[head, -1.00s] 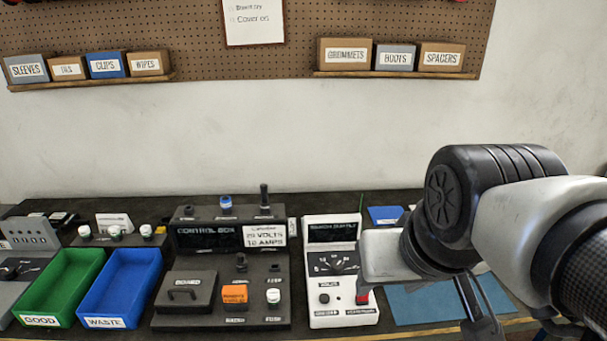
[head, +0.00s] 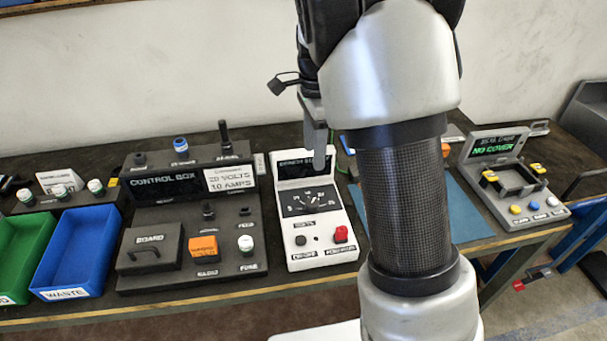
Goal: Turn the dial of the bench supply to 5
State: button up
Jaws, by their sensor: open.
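The bench supply (head: 322,241), a white box with a raised dark screen at its back, stands on the bench near the middle of the head view. Its dial (head: 311,201) sits on a dark scale in the upper part of its sloping face. The dial's exact setting is too small to read. A dark button and a red knob (head: 341,234) are below it. My gripper (head: 314,128) is open, with a grey finger pointing down above and behind the supply's screen, apart from the dial. My arm hides much of the gripper.
The dark control box (head: 190,268) stands close on the left, with blue (head: 75,250) and green bins beyond it. A blue mat (head: 465,210) and a grey tester reading NO COVER (head: 520,170) are at the right. My arm covers the area just right of the supply.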

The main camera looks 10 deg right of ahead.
aim_at(313, 203)
notch_tip(313, 203, down, 17)
jog(key=shift+f+b, duration=0.2)
jog(key=shift+b, duration=0.1)
dwell(0.3)
jog(key=c, duration=1)
jog(key=shift+c, duration=0.2)
